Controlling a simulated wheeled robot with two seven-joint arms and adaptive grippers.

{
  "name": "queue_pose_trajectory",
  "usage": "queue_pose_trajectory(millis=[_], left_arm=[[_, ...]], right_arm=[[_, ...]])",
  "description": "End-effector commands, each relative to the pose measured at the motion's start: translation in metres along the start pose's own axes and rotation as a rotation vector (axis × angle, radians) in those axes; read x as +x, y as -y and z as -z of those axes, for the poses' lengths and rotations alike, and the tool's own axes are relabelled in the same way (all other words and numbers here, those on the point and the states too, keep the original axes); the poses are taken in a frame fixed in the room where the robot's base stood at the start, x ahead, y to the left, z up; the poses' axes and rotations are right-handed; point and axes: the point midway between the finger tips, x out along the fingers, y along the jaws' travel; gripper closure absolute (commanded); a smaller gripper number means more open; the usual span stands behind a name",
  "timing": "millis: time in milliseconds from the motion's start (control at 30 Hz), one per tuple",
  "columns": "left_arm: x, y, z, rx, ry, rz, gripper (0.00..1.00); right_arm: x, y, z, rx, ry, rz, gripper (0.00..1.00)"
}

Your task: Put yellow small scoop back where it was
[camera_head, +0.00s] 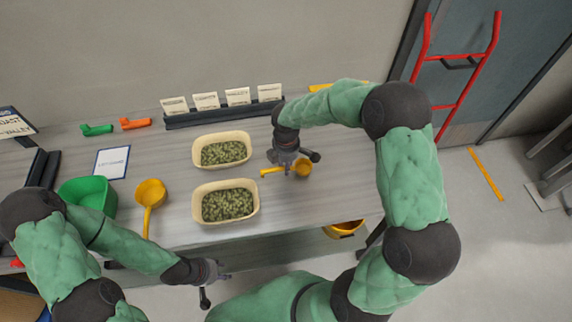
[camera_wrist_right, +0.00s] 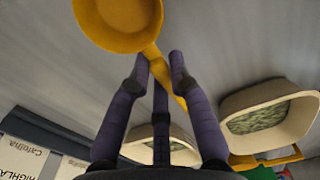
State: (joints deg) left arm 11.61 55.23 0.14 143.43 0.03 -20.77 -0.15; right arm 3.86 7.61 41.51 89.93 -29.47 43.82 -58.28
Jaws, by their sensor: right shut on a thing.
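The small yellow scoop (camera_head: 303,168) is in my right gripper (camera_head: 289,170), over the right part of the table, just right of the two trays. Its handle shows left of the gripper and its bowl right. In the right wrist view the scoop's bowl (camera_wrist_right: 118,22) is at the top, and the fingers (camera_wrist_right: 158,75) are closed around its handle. I cannot tell whether the scoop touches the table. My left gripper (camera_head: 208,282) is low, at the table's front edge, away from the scoop; its finger opening is unclear.
Two cream trays (camera_head: 195,163) (camera_head: 196,219) hold green pellets. A larger yellow scoop (camera_head: 150,193) and a green container (camera_head: 88,190) are at left. Label cards (camera_head: 206,100) stand in a rack at the back. A yellow bucket (camera_head: 343,229) is below the front edge.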

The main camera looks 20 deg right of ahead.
Motion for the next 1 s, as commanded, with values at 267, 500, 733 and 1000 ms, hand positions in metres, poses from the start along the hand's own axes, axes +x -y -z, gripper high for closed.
queue_pose_trajectory(millis=[267,500,733,1000], left_arm=[[-0.001,0.0,0.0,0.0,0.0,0.0,0.6],[0.001,0.001,0.0,0.0,0.0,0.0,0.6],[0.004,0.001,0.0,0.0,0.0,0.0,0.6],[0.006,0.002,0.0,0.0,0.0,0.0,0.6]], right_arm=[[-0.001,0.0,0.0,0.0,0.0,-0.001,1.0],[0.003,0.0,0.0,0.0,0.0,0.0,1.0],[0.007,0.0,0.0,0.0,0.0,-0.001,1.0],[0.011,0.0,0.0,0.0,0.0,-0.001,1.0]])
